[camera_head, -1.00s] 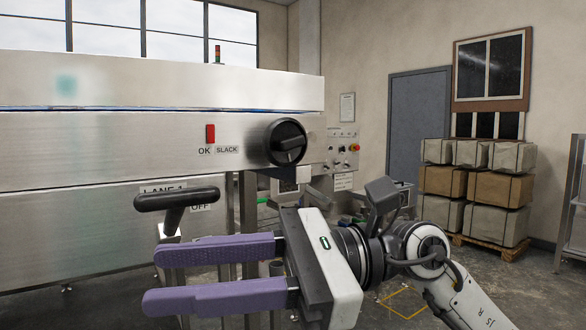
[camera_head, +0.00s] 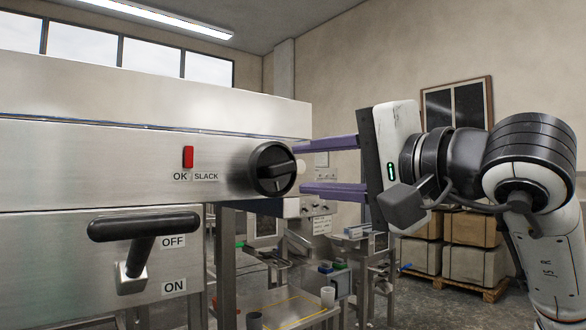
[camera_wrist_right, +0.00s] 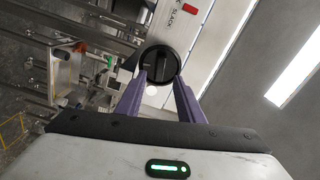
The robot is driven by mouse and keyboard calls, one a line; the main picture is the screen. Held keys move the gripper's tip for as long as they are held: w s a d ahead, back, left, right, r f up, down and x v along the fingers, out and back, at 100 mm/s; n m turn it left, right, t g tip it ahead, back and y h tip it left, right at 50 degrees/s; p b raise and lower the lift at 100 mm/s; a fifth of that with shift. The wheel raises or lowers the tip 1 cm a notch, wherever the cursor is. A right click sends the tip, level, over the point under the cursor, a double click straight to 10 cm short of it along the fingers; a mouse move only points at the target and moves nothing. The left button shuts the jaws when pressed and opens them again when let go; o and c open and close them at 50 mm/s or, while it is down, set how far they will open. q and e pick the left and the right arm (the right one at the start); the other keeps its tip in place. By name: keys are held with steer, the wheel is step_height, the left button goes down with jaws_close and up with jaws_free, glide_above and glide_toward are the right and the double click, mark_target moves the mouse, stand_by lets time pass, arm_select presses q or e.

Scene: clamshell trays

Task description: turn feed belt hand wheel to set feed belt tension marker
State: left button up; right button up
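The feed belt hand wheel (camera_head: 271,169) is a black round knob with a raised grip bar, on the right end of the steel machine front. The red tension marker (camera_head: 188,157) sits left of it, above the right edge of the OK label and left of SLACK. My right gripper (camera_head: 301,168) is open, its two purple fingers one above the other, pointing left, with the tips just right of the wheel. In the right wrist view the wheel (camera_wrist_right: 158,65) shows just beyond and between the fingertips (camera_wrist_right: 160,78). Contact cannot be told. My left gripper is not in view.
A black T-shaped lever (camera_head: 145,228) sticks out below the wheel, near the OFF and ON labels. A steel work stand (camera_head: 290,300) with cups is at the lower middle. Stacked boxes (camera_head: 470,243) stand on a pallet at the back right.

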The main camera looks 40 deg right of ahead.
mark_target(284, 170)
steer(key=w, duration=0.3)
steer(key=shift+w+a, duration=0.2)
steer(key=shift+w, duration=0.2)
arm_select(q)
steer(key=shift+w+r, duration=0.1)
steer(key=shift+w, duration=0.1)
arm_select(e)
steer(key=shift+w, duration=0.4)
steer(key=shift+c, duration=0.4)
jaws_close()
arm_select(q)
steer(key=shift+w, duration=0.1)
arm_select(e)
steer(key=shift+m, duration=0.4)
